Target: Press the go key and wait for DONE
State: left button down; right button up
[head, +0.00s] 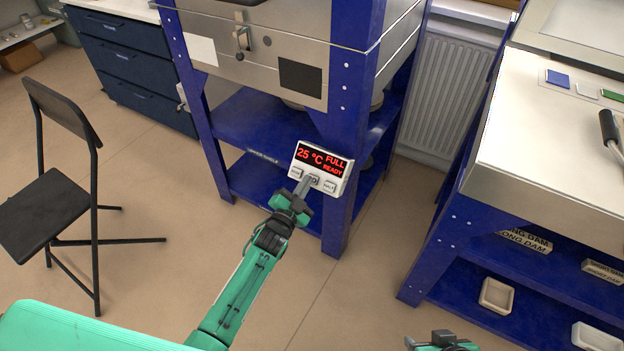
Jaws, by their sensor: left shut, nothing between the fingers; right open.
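The kiln's controller (324,160) is a small white box on the blue stand's front leg. Its red display reads 25 °C, FULL and READY. A row of keys runs below the display; the right one (330,186) seems to read HALT. My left gripper (304,185) is shut and empty, with its tip at the middle key, which it partly covers. I cannot tell whether the tip touches or presses the key. My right gripper (441,341) is open and empty at the bottom edge, only partly in view, far from the controller.
The steel kiln (270,50) sits on a blue stand (345,110). A black folding chair (62,190) stands at the left, before navy drawers (125,55). A white-topped workbench (540,130) with blue shelves stands at the right. The floor between is clear.

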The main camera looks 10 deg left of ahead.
pick_arm(q)
jog(key=shift+f, duration=0.1)
dwell(0.3)
jog(key=shift+w+d+f, duration=0.1)
jog(key=shift+w+f, duration=0.05)
jog(key=shift+w, duration=0.15)
jog(key=shift+w+d+f+b, duration=0.1)
jog(key=shift+w+f+b, duration=0.2)
jog(key=shift+b, duration=0.3)
dwell(0.4)
dwell(0.4)
jog(key=shift+s+a+r+p, duration=0.25)
jog(key=shift+s+r+p, duration=0.35)
jog(key=shift+p, duration=0.3)
jog(key=s+r+p, duration=0.1)
jog(key=s+p, duration=0.1)
jog(key=s+a+r+p, duration=0.1)
jog(key=r+p, duration=0.1)
jog(key=shift+s+a+p, duration=0.15)
jog(key=shift+s+p, duration=0.15)
jog(key=shift+s, duration=0.1)
